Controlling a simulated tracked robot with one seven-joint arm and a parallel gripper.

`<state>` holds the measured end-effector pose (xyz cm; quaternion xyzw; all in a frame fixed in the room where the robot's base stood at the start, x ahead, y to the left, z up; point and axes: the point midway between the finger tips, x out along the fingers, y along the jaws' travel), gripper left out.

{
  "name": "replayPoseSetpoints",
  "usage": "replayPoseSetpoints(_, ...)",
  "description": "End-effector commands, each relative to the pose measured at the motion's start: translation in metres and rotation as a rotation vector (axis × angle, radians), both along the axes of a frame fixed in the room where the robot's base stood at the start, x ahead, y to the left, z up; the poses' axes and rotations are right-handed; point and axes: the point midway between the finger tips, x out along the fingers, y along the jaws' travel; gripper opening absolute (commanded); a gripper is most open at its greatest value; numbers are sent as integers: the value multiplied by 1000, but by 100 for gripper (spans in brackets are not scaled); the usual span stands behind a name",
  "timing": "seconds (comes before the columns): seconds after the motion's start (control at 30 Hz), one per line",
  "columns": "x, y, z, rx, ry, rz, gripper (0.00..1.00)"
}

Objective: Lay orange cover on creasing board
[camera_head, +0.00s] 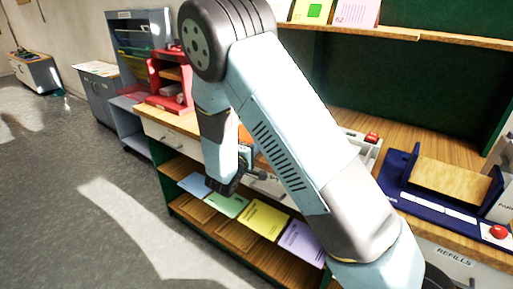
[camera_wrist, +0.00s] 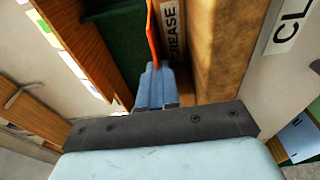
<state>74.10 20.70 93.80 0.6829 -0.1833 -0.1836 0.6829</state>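The orange cover (camera_wrist: 153,34) shows nearly edge-on in the wrist view, as a thin upright sheet rising from the fingertips. My gripper (camera_wrist: 155,72) has its blue fingers close together on it. In the head view only a small orange patch of the cover (camera_head: 244,134) shows behind my arm, above my dark gripper (camera_head: 232,182). A white label reading CREASE (camera_wrist: 173,30) is just right of the cover in the wrist view, beside a wooden surface. The creasing board itself is not clearly made out; my arm hides much of the worktop.
Coloured sheets, including a yellow one (camera_head: 263,220), lie on the lower shelf. A red stand (camera_head: 170,85) is on the worktop at left. A navy fixture (camera_head: 405,190) with a wooden panel is at right. The floor (camera_head: 100,180) at left is clear.

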Motion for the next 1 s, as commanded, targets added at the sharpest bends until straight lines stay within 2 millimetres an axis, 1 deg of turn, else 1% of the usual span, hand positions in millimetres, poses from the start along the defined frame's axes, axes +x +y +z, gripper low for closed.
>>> replayPoseSetpoints(0.03, 0, 0, 0, 0, 0, 0, 0)
replayPoseSetpoints(0.07, 0, 0, 0, 0, 0, 0, 2)
replayPoseSetpoints(0.37, 0, -1, 0, 0, 0, -1, 31)
replayPoseSetpoints(0.63, -1, 0, 0, 0, 0, -1, 31)
replayPoseSetpoints(0.73, -6, 3, 0, 1, 1, 1, 31)
replayPoseSetpoints(0.87, -20, 12, 0, 0, 0, 1, 31)
replayPoseSetpoints(1.0, -44, 26, 0, -1, 1, 2, 31)
